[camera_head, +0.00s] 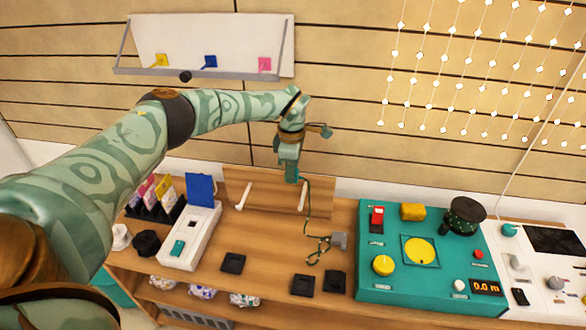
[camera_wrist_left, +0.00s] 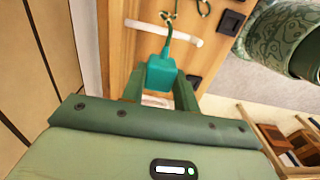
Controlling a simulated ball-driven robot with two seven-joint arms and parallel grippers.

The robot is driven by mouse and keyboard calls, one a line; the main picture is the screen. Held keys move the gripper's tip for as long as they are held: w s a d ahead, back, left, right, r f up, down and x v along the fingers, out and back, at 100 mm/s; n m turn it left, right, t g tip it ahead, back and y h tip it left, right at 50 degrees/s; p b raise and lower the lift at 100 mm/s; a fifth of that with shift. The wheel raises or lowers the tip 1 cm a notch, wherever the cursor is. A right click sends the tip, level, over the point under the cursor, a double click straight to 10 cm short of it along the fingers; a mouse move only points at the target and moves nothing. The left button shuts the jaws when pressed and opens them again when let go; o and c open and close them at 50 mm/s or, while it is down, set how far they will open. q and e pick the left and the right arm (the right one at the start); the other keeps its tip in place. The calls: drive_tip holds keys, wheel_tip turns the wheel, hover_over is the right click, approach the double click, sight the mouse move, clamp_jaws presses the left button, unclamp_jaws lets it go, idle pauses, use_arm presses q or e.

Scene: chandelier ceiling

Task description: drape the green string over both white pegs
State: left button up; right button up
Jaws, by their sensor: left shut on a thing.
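My left gripper (camera_head: 291,172) is shut on a small teal block (camera_wrist_left: 161,76), in front of the wooden board. The green string (camera_wrist_left: 170,35) runs from this block; in the head view the string (camera_head: 307,215) hangs down to loose loops on the table, near a grey block (camera_head: 339,240). Two white pegs stick out of the board: a left peg (camera_head: 242,197) and a right peg (camera_head: 302,197). In the wrist view the string crosses one white peg (camera_wrist_left: 190,38); I cannot tell whether it touches. My right gripper is not in view.
The wooden board (camera_head: 270,188) stands at the table's back. A teal panel (camera_head: 375,262) with knobs lies to the right. A white box (camera_head: 180,250) with a blue card stands left. Black square pads (camera_head: 233,263) lie in front. A shelf (camera_head: 200,70) hangs above.

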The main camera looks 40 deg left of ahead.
use_arm(q)
drive_tip(key=s+a+f+p, duration=0.2)
drive_tip(key=s+a, duration=0.2)
drive_tip(key=a, duration=0.5)
drive_tip(key=shift+s+a, duration=0.35)
drive_tip(key=shift+a, duration=0.05)
drive_tip(key=shift+f, duration=0.1)
drive_tip(key=s+a+f, duration=0.1)
drive_tip(key=s+a, duration=0.3)
drive_tip(key=a, duration=0.4)
drive_tip(key=shift+a+f+b, duration=0.25)
drive_tip(key=shift+a+b, duration=0.05)
drive_tip(key=shift+b, duration=0.05)
drive_tip(key=shift+s, duration=0.1)
drive_tip(key=shift+f, duration=0.1)
drive_tip(key=s+f, duration=0.5)
drive_tip(key=f, duration=0.2)
drive_tip(key=shift+a+f, duration=0.2)
drive_tip(key=shift+a, duration=0.2)
drive_tip(key=shift+s+a+r, duration=0.1)
idle(0.6)
